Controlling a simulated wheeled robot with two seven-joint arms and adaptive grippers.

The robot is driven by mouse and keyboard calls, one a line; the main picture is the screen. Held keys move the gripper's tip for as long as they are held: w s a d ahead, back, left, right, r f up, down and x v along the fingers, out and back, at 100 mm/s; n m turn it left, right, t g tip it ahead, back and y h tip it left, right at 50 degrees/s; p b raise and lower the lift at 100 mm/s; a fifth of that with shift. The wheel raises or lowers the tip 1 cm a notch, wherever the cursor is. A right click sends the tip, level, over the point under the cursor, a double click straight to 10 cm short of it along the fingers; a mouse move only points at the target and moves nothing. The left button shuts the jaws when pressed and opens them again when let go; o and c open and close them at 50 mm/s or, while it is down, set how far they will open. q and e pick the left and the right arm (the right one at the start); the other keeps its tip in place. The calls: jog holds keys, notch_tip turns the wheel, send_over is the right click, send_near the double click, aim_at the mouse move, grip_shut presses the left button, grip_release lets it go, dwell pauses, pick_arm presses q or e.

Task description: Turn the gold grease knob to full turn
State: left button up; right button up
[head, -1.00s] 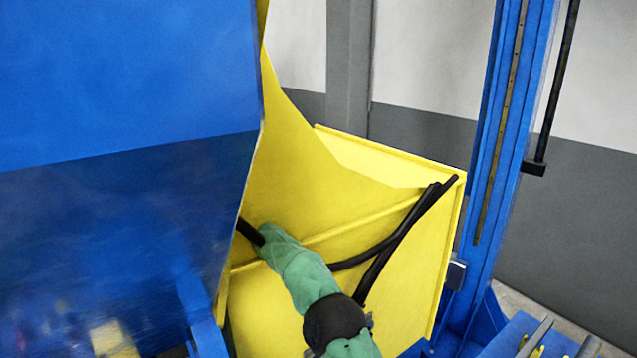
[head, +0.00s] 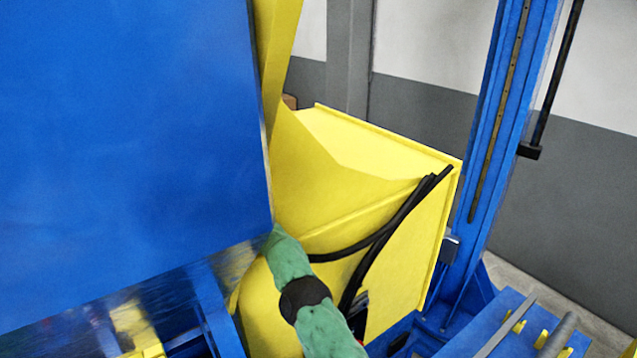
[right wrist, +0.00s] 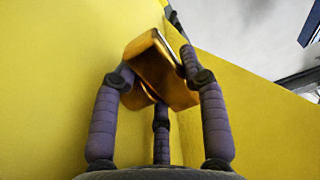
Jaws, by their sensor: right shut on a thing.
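The gold grease knob (right wrist: 160,69) shows in the right wrist view, close against a yellow face. It looks tilted in that view. My right gripper (right wrist: 158,85) is shut on the knob, with purple-grey fingers on both sides of it and one below. In the head view my right arm, with green sleeves, reaches up and left behind the blue panel's lower edge. The right gripper and the knob are hidden there. My left gripper is not in view.
A large blue panel (head: 120,150) fills the left of the head view. A yellow housing (head: 390,240) with black cables (head: 385,235) stands beside my right arm. A blue column (head: 505,110) rises at the right, with a blue bench (head: 520,330) below it.

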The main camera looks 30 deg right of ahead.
jog(key=shift+f, duration=0.1)
dwell(0.4)
jog(key=o, duration=1.2)
jog(key=shift+c, duration=0.2)
jog(key=shift+w+a, duration=0.2)
jog(key=shift+a, duration=3.55)
